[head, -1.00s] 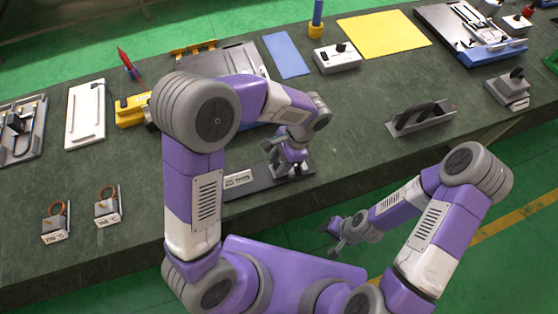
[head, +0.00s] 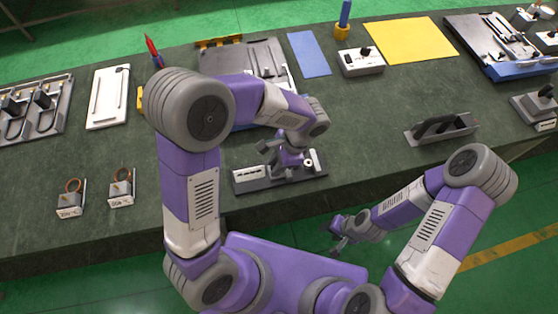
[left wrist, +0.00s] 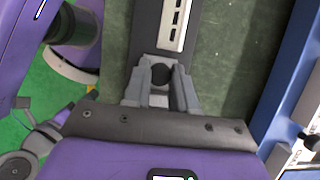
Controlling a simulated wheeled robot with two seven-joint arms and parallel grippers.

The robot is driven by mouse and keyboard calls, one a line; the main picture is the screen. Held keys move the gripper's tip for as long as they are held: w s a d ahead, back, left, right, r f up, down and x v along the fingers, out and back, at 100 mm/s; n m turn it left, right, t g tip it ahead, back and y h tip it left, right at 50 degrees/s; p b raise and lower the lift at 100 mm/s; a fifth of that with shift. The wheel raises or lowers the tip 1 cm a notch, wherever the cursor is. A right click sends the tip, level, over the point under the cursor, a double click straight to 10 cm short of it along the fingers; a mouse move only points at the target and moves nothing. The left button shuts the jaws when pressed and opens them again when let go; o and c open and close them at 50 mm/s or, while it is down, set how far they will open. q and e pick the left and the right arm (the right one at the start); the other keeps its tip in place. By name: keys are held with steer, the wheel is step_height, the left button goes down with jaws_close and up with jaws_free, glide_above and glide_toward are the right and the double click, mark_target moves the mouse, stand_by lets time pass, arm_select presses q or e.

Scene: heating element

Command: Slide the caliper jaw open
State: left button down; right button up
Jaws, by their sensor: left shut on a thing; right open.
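The caliper is probably the long dark plate (head: 318,176) near the bench's front edge, with a white slotted strip (head: 250,173) at its left part. A white round piece (head: 308,163) shows near its right end. My left gripper (head: 287,168) is over the plate, right of the strip. In the left wrist view, its fingers (left wrist: 160,82) are shut around a dark round knob (left wrist: 161,74), with the white strip (left wrist: 172,20) just ahead. The arm partly hides the plate in the head view. My right gripper (head: 337,232) is open and empty, in front of the bench.
A grey holder (head: 442,129) stands to the right on the bench. Two small blocks with copper rings (head: 71,200) (head: 121,188) stand to the left. A blue mat (head: 309,54), a white switch box (head: 361,62) and a yellow mat (head: 410,40) lie behind.

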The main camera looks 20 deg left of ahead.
arm_select(q)
steer(key=shift+a, duration=0.2)
steer(key=c, duration=0.9)
jaws_free()
steer(key=shift+s, duration=0.1)
steer(key=shift+c, duration=0.2)
steer(key=p+v, duration=0.2)
steer(key=v, duration=0.5)
steer(key=shift+d+r, duration=0.15)
steer(key=shift+r, duration=0.15)
